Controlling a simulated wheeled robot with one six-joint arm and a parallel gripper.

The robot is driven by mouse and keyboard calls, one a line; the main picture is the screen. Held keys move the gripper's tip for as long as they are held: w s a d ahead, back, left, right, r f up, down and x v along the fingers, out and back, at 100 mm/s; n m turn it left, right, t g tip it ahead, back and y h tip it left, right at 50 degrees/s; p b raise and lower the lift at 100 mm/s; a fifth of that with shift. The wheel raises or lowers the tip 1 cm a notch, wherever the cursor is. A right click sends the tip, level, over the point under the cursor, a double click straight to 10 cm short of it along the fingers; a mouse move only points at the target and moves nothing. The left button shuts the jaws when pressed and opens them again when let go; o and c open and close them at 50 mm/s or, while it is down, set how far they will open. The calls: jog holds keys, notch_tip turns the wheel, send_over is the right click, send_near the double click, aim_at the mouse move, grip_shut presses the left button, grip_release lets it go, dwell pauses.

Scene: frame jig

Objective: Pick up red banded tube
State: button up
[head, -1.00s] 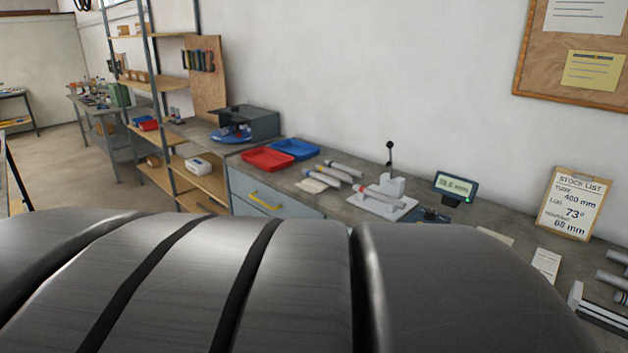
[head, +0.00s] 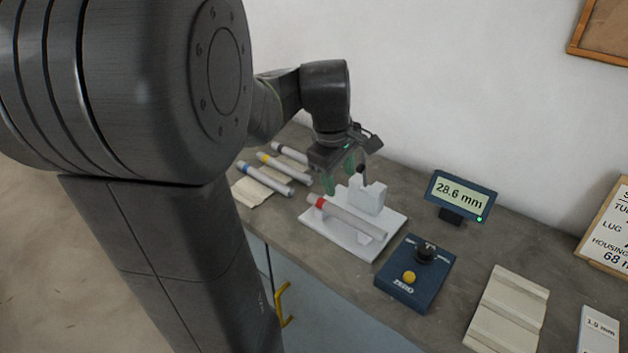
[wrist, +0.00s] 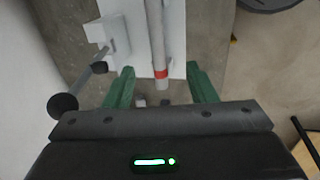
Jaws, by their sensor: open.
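The red banded tube (head: 346,217) is a grey tube with a red band near its left end. It lies on the white fixture plate (head: 346,245), beside the fixture's white block. My gripper (head: 340,180) is open above and behind the tube's banded end. In the wrist view, the tube (wrist: 155,40) runs down the picture, and its red-banded end lies between the open green fingers (wrist: 162,88). Nothing is in the grip, and the fingers look apart from the tube.
Tubes with blue (head: 265,179), yellow (head: 285,168) and dark (head: 289,152) bands lie to the left. A display reading 28.6 mm (head: 461,197) and a blue ZERO box (head: 415,272) stand to the right. The fixture's lever knob (wrist: 62,106) is close to my gripper.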

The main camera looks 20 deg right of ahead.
send_over(345, 213)
jog(key=a, duration=0.1)
jog(key=s+a+x, duration=0.1)
jog(key=x, duration=0.6)
jog(key=shift+a+p+x, duration=0.15)
jog(key=shift+a+x, duration=0.05)
jog(key=shift+x, duration=1.4)
jog(key=shift+a+p+x, duration=0.15)
jog(key=shift+x, duration=1.4)
jog(key=shift+s+f, duration=0.1)
jog(key=shift+s, duration=0.1)
jog(key=shift+c, duration=0.2)
grip_shut()
